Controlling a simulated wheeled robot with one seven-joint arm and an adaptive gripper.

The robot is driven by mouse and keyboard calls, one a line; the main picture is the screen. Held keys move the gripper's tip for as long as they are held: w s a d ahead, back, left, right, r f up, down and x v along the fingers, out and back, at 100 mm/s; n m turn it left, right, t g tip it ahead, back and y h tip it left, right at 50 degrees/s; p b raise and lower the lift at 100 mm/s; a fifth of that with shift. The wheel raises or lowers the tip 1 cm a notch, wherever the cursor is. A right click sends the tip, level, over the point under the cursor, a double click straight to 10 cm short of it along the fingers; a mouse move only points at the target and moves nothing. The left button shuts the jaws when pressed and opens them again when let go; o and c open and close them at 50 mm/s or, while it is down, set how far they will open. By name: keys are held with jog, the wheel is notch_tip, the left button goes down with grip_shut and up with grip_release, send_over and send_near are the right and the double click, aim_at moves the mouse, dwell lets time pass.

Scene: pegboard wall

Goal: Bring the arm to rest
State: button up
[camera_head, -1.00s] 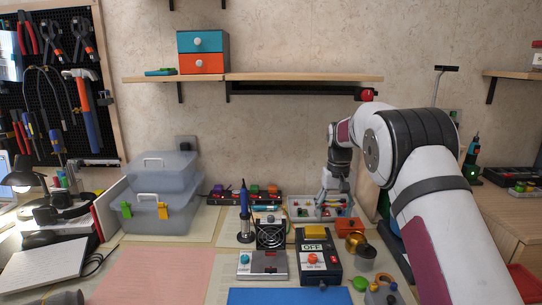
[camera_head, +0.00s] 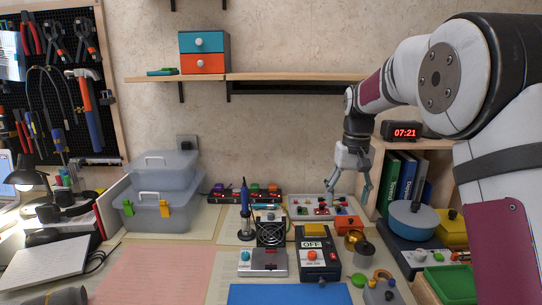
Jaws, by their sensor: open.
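My gripper (camera_head: 349,192) hangs at the end of my white arm, right of centre in the head view. Its fingers point down and are spread open. I see nothing between them. It appears above the back of the desk, in front of a tray of small parts (camera_head: 300,212) and over an orange box (camera_head: 347,223). I cannot tell its exact height above them. My arm comes in from the right edge and bends down at the wrist.
A black box marked OFF (camera_head: 320,262), a fan (camera_head: 271,230) and a brass cup (camera_head: 354,240) stand below. Stacked clear boxes (camera_head: 163,210) stand left. A wall shelf (camera_head: 290,77) runs above.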

jog(key=s+r, duration=0.4)
jog(key=s, duration=0.3)
jog(key=s+r, duration=0.4)
jog(key=s, duration=0.3)
jog(key=s+f+t, duration=0.1)
jog(key=s+f, duration=0.2)
jog(key=s, duration=1.2)
jog(key=s+f, duration=0.3)
jog(key=s, duration=1.3)
notch_tip(320, 180, up, 16)
jog(key=t+p, duration=0.2)
jog(key=p, duration=1.1)
jog(key=shift+w+f+t+p, duration=0.25)
jog(key=shift+w+t+p, duration=0.15)
jog(key=shift+w, duration=0.05)
